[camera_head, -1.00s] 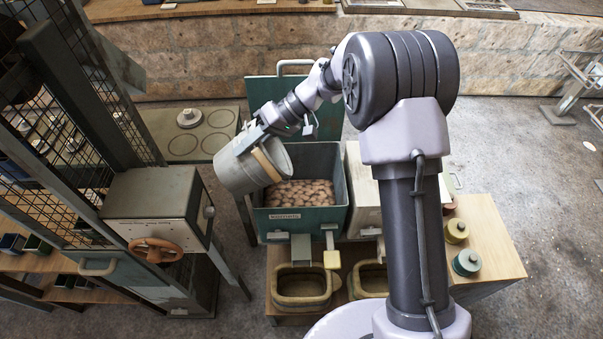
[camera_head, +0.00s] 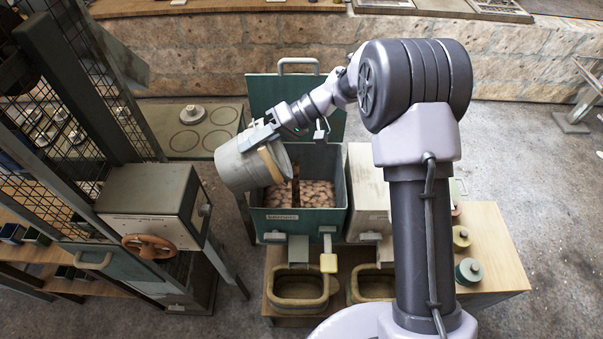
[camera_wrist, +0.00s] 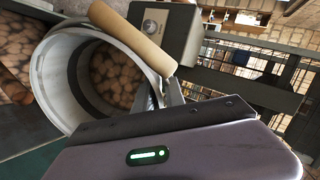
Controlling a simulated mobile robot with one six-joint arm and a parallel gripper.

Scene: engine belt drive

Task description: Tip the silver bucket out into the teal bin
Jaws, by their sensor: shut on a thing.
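The silver bucket (camera_head: 236,171) is held up at the left edge of the teal bin (camera_head: 330,221), tilted with its mouth toward the bin. My gripper (camera_head: 258,139) is shut on it at the upper side near the rim. A tan roll grip (camera_head: 271,164) lies across the bucket's mouth side. In the wrist view, the bucket (camera_wrist: 50,75) shows brown lumps (camera_wrist: 112,75) through its mouth. The bin holds a layer of brown lumps (camera_head: 318,192). A dark brown upright streak (camera_head: 295,186) shows over them; I cannot tell whether it is falling material.
The bin's teal lid (camera_head: 270,92) stands open behind it. A grey box with a brown handwheel (camera_head: 148,246) stands left of the bucket, beside a mesh-sided frame (camera_head: 75,110). A pale box (camera_head: 366,190) adjoins the bin on the right. Two basins (camera_head: 300,290) sit below in front.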

